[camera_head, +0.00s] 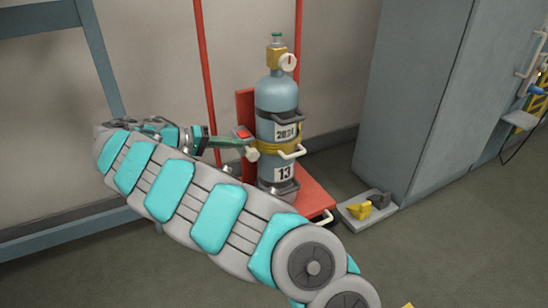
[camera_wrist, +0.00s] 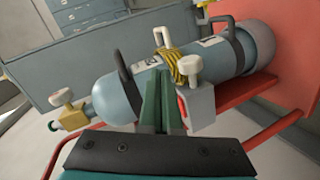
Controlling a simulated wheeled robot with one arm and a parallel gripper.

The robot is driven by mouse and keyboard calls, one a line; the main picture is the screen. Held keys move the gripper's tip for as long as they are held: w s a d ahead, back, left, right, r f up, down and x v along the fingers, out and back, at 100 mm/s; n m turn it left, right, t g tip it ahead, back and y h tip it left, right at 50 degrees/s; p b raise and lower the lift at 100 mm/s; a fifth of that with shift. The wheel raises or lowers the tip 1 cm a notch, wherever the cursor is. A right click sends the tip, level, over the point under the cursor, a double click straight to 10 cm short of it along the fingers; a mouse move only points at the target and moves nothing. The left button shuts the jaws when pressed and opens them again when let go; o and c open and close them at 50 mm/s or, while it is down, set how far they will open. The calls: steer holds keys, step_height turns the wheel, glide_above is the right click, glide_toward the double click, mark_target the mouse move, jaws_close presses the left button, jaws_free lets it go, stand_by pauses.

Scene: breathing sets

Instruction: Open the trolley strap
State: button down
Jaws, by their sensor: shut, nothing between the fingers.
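A blue-grey gas cylinder (camera_head: 277,94) stands upright on a red trolley (camera_head: 313,193). It also shows lying sideways in the wrist view (camera_wrist: 115,92). A yellow strap (camera_head: 277,147) wraps its middle, also seen beside the fingertips in the wrist view (camera_wrist: 187,69). A grey block with a red part (camera_wrist: 197,108) and a pale knob (camera_wrist: 194,66) sits at the strap's end; the red part shows in the head view (camera_head: 242,132). My gripper (camera_head: 247,143) is shut and empty. Its green fingers (camera_wrist: 163,80) point at the cylinder beside the block; I cannot tell whether they touch.
Dark bracket handles (camera_wrist: 124,64) and a white handle (camera_head: 293,153) stick out from the cylinder. A grey cabinet (camera_head: 415,85) stands to the right. A small tray with a yellow piece (camera_head: 360,210) lies on the floor beside the trolley. A blue-grey frame (camera_head: 95,50) is at left.

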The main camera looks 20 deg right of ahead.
steer(key=shift+s+a+f+b+x, duration=0.1)
steer(key=shift+s+f+b+x, duration=0.25)
steer(key=shift+x, duration=1.7)
steer(key=shift+s+a+f+b+x, duration=0.15)
steer(key=shift+s+x, duration=0.3)
steer(key=shift+x, duration=1.6)
steer(key=shift+s+f+b+x, duration=0.15)
steer(key=shift+s+b+x, duration=0.2)
steer(key=shift+x, duration=1.7)
